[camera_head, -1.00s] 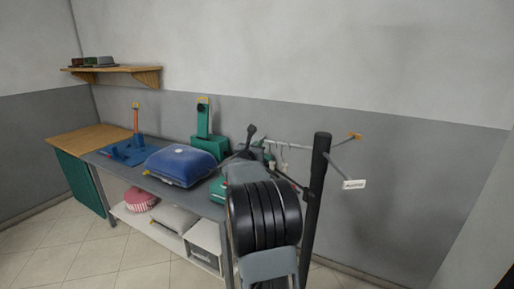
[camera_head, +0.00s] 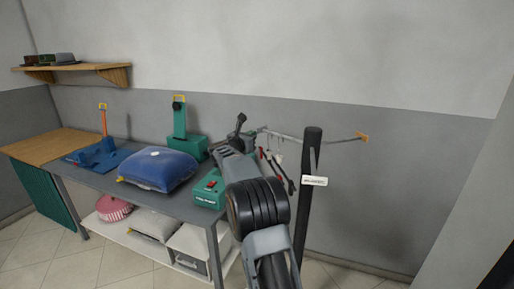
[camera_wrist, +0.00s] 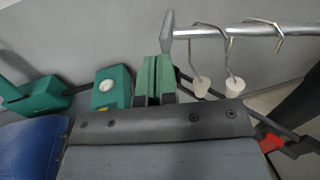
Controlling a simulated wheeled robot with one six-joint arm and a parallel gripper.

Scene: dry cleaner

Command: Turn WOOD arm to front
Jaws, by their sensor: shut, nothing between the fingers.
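A dark upright post (camera_head: 308,190) stands right of the bench and carries several thin arms. One arm with a white label (camera_head: 314,181) points towards me; its lettering is too small to read. Another arm ends in an orange tip (camera_head: 362,137) at back right. A grey rail arm (camera_head: 283,134) reaches left, with hangers below. In the wrist view this rail (camera_wrist: 240,33) holds wire hooks with white pieces (camera_wrist: 231,79). My gripper (camera_wrist: 154,70) is shut and empty, with its green-tipped fingers close to the left end of the rail. Whether they touch cannot be told.
A wooden shelf (camera_head: 75,67) is on the wall. Floor is free at front left.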

